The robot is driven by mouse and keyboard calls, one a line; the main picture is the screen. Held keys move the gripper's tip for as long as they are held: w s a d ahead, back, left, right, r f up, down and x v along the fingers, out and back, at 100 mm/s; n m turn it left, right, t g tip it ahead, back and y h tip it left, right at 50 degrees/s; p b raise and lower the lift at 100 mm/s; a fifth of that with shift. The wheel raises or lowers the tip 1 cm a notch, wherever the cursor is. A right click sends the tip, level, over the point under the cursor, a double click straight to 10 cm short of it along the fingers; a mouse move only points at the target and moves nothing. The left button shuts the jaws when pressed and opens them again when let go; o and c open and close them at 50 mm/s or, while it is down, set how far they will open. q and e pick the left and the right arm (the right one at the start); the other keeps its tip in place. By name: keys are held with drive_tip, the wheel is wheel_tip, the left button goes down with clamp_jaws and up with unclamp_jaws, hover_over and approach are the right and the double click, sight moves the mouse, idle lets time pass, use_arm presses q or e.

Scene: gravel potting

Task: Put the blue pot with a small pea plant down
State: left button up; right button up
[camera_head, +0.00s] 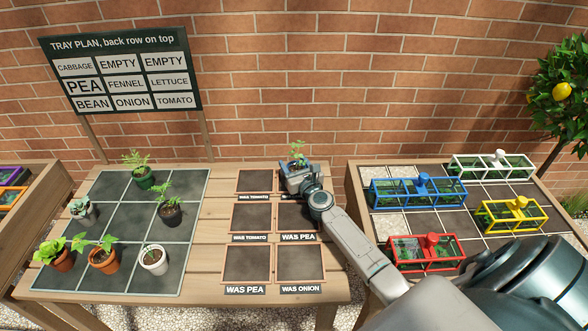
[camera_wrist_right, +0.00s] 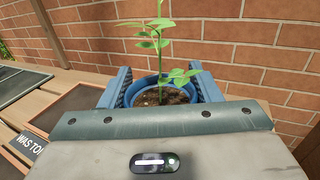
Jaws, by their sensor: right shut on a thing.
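The blue pot with a small pea plant (camera_wrist_right: 160,92) sits between the two blue-grey fingers of my right gripper (camera_wrist_right: 162,88) in the right wrist view. The pot is upright, with dark soil and a thin green stem. In the head view my right gripper (camera_head: 298,168) is shut on it over the back right dark square of the labelled patch. The gripper mostly hides the pot and that square there; only leaves show above. I cannot tell whether the pot touches the table. My left gripper is not in view.
Labelled dark squares, such as the back left "WAS TOMATO" square (camera_head: 255,181), look empty. A grey gridded tray (camera_head: 130,215) at left holds several potted plants. A sign (camera_head: 120,70) reads "TRAY PLAN". Coloured glass boxes stand on the right table (camera_head: 355,195). A brick wall rises behind.

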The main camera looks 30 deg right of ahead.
drive_tip(key=o, duration=1)
drive_tip(key=shift+o, duration=0.2)
drive_tip(key=shift+r, duration=0.25)
drive_tip(key=s, duration=0.4)
drive_tip(key=s+a, duration=0.1)
drive_tip(key=s, duration=0.3)
drive_tip(key=s+a, duration=0.1)
drive_tip(key=s, duration=0.3)
drive_tip(key=shift+f+p, duration=0.15)
drive_tip(key=shift+p, duration=0.2)
